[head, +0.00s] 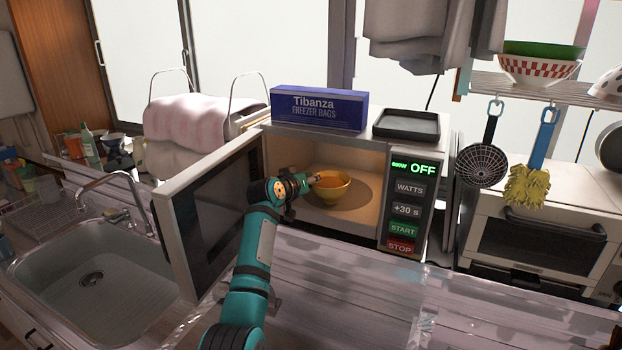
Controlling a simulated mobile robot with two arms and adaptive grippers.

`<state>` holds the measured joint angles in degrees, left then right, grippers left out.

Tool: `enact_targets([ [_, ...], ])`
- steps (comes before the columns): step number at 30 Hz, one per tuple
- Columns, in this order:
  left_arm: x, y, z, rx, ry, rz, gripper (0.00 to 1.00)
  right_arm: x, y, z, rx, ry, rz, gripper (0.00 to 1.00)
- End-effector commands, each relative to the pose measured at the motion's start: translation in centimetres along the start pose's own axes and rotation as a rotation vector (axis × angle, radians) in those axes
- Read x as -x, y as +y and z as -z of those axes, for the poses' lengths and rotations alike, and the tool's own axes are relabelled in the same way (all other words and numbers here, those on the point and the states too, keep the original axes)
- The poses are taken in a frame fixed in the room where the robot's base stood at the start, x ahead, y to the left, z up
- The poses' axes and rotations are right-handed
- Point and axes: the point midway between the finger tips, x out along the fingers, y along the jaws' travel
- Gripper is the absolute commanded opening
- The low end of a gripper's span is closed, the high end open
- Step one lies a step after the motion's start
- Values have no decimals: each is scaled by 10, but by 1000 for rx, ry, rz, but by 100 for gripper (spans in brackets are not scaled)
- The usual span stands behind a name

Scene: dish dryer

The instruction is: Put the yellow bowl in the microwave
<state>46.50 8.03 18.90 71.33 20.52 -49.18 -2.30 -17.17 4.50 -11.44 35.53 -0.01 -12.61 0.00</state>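The yellow bowl (331,193) is inside the microwave (272,152), near the middle of its cavity, upright with a dark shadow beside it. The microwave door (213,220) is swung wide open to the left. My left gripper (312,180) reaches into the cavity past the door, with its fingertips at the left rim of the bowl. The fingers are small and partly hidden, so I cannot tell whether they are closed on the rim. I cannot tell whether the bowl rests fully on the microwave floor. My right gripper is out of view.
A freezer bags box (318,108) and a black tray (406,124) lie on top of the microwave. The control panel (409,209) reads OFF. A sink (93,285) is at left, a toaster oven (537,245) at right. The counter (350,290) in front is clear.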

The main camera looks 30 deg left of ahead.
Motion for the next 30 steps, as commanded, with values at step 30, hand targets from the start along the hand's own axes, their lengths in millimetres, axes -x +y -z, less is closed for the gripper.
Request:
enact_targets([
  [30,37,-2,-2,-2,3,2,32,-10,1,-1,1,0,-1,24],
])
